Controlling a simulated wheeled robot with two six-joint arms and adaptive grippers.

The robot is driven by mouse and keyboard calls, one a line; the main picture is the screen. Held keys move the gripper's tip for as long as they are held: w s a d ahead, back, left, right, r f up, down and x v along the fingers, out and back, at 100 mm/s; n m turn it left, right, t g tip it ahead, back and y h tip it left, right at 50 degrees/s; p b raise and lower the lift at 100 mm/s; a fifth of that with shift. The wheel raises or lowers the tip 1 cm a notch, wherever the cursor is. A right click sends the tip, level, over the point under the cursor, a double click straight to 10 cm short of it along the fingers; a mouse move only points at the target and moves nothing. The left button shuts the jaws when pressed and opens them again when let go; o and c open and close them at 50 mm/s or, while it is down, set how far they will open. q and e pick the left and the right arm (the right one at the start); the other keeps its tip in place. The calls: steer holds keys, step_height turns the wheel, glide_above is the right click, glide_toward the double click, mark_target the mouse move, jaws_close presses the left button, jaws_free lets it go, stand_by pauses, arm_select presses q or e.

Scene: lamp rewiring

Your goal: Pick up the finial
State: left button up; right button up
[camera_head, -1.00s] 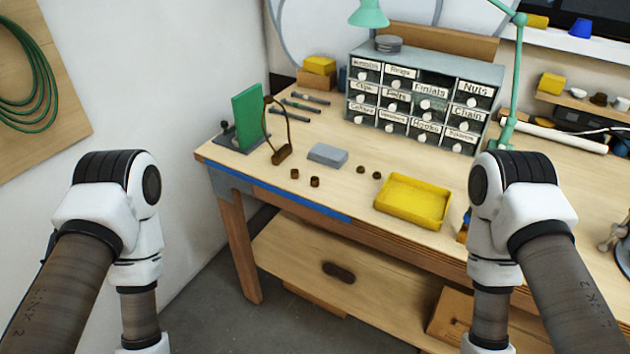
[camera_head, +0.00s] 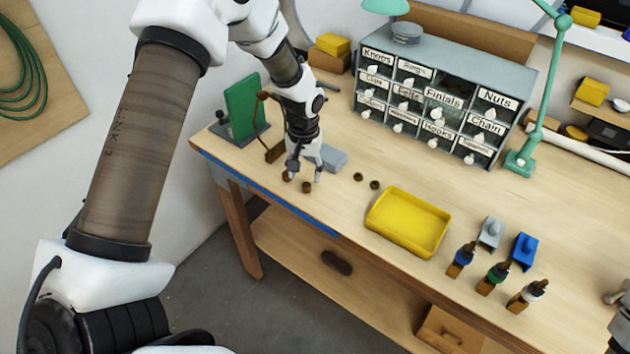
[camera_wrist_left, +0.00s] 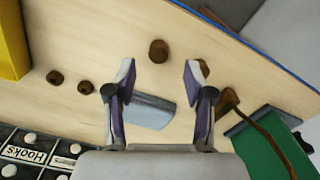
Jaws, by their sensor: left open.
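Several small round brown pieces stand on the bench; I cannot tell which is the finial. One brown piece (camera_head: 307,187) is near the front edge, just in front of my left gripper (camera_head: 305,177). It shows in the left wrist view (camera_wrist_left: 159,51), between and beyond the open fingers (camera_wrist_left: 160,73). A second piece (camera_head: 286,176) is beside the left fingertip, partly hidden. Two more, one (camera_head: 358,177) and another (camera_head: 375,185), stand to the right. My left gripper points down, open and empty.
A grey block (camera_head: 333,158) lies close behind the gripper. A green panel (camera_head: 243,107) and a brown block with a cord (camera_head: 275,152) stand to its left. A yellow tray (camera_head: 371,222), small bottles (camera_head: 497,277) and a labelled drawer cabinet (camera_head: 437,58) are to the right.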

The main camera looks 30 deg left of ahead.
mark_target(307, 184)
arm_select(q)
steer(key=f, duration=0.1)
steer(key=f+p, duration=0.1)
steer(key=f, duration=0.2)
steer(key=shift+w+d+f, duration=0.1)
steer(key=shift+w+f, duration=0.1)
steer(key=shift+w, duration=0.15)
steer(key=shift+f, duration=0.15)
steer(key=shift+s, duration=0.1)
steer(key=c, duration=0.9)
steer(key=shift+c, duration=0.4)
